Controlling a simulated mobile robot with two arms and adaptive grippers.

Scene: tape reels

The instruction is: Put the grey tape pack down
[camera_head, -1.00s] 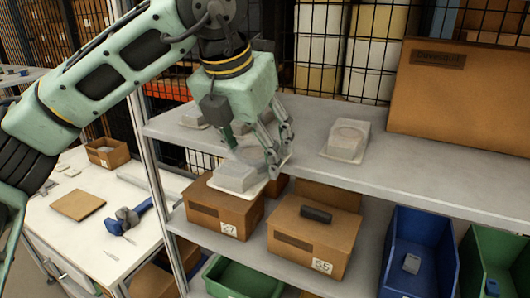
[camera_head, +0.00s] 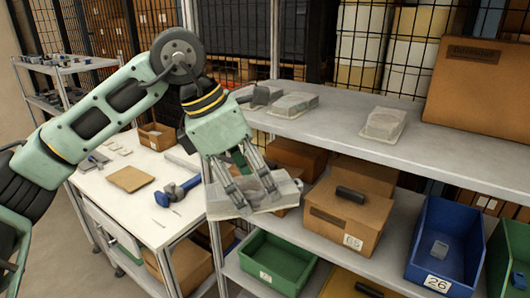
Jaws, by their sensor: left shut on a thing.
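My left gripper (camera_head: 252,188) is shut on a grey tape pack (camera_head: 265,200) in the head view. The pack is tilted and held in the air in front of the shelf rack, lower than the top shelf board (camera_head: 335,125). The fingers cover part of the pack. Similar pale packs lie on the top shelf: one in the middle (camera_head: 294,104) and one farther right (camera_head: 384,123). My right gripper is not in view.
A white table (camera_head: 150,205) at left carries a blue-handled tool (camera_head: 177,190) and a brown flat piece (camera_head: 131,178). Below are a lidded cardboard box (camera_head: 345,215), a green bin (camera_head: 272,262) and a blue bin (camera_head: 445,245). The top shelf's front has free room.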

